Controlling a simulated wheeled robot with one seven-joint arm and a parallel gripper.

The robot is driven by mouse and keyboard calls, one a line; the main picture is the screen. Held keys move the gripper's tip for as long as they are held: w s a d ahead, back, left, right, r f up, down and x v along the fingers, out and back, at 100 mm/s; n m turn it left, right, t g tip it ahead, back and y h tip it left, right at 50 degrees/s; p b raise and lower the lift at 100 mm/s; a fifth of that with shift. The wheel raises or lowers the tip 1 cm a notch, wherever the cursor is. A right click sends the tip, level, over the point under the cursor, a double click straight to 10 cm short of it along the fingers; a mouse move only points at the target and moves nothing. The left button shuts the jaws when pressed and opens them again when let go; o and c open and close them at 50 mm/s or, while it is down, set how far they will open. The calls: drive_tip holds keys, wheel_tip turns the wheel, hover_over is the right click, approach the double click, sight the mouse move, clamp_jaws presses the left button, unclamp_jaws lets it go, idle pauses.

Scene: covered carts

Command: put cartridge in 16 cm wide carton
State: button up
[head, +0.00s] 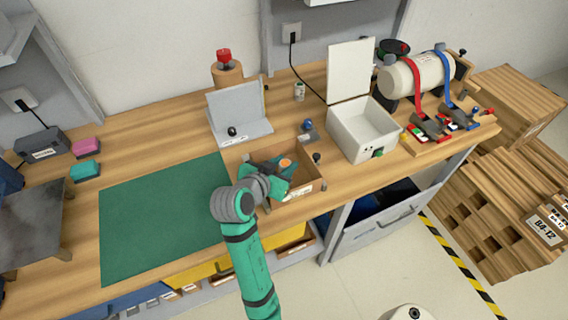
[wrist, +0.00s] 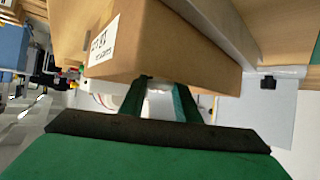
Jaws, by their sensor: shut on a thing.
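An open brown cardboard carton (head: 312,186) stands on the wooden bench near its front edge. Its labelled outer wall (wrist: 160,45) fills the upper middle of the wrist view. My gripper (head: 284,170) is over the carton's opening in the head view, hiding part of its inside. It is shut on a small piece, likely the cartridge, whose orange end (head: 286,163) shows by the fingers. In the wrist view the fingers (wrist: 160,98) are partly behind the carton wall, with a pale surface between them. I cannot tell whether the piece touches the carton floor.
A green mat (head: 150,220) lies left of the carton. A grey angled stand (head: 240,115) is behind it, and a white lidded box (head: 360,130) stands to the right. A strapped cylinder (head: 415,75) is farther right. Small dark knobs stand close around the carton.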

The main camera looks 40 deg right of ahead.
drive_tip(key=o, duration=1.1)
drive_tip(key=shift+f, duration=0.1)
drive_tip(key=v, duration=1.2)
drive_tip(key=shift+s+a, duration=0.1)
